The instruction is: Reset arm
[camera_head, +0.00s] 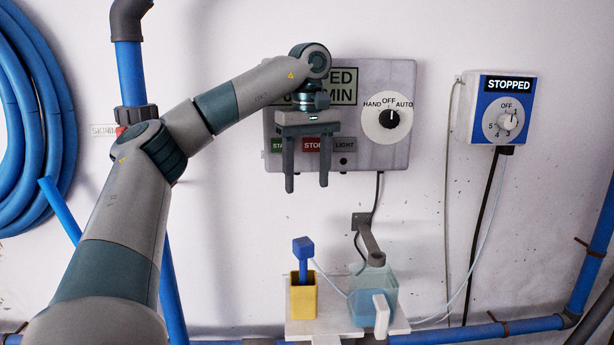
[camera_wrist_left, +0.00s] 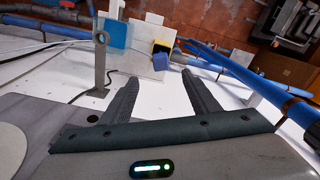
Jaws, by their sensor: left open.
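My left gripper (camera_head: 306,188) hangs with its two fingers pointing down and apart, in front of the grey control panel (camera_head: 402,77). Nothing is between the fingers. It covers part of the panel's display and buttons. I cannot tell whether it touches the panel. In the left wrist view the open fingers (camera_wrist_left: 160,76) point toward the shelf area below. My left arm reaches in from the lower left, bent at the elbow. My right gripper is not in view.
A white shelf (camera_head: 340,326) below carries a yellow cup (camera_head: 303,301) with a blue-headed tool (camera_head: 302,249) and a clear blue container (camera_head: 372,286). A blue timer box (camera_head: 483,129) hangs right, reading STOPPED. Blue pipes (camera_head: 520,325) and a coiled hose (camera_head: 15,120) line the wall.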

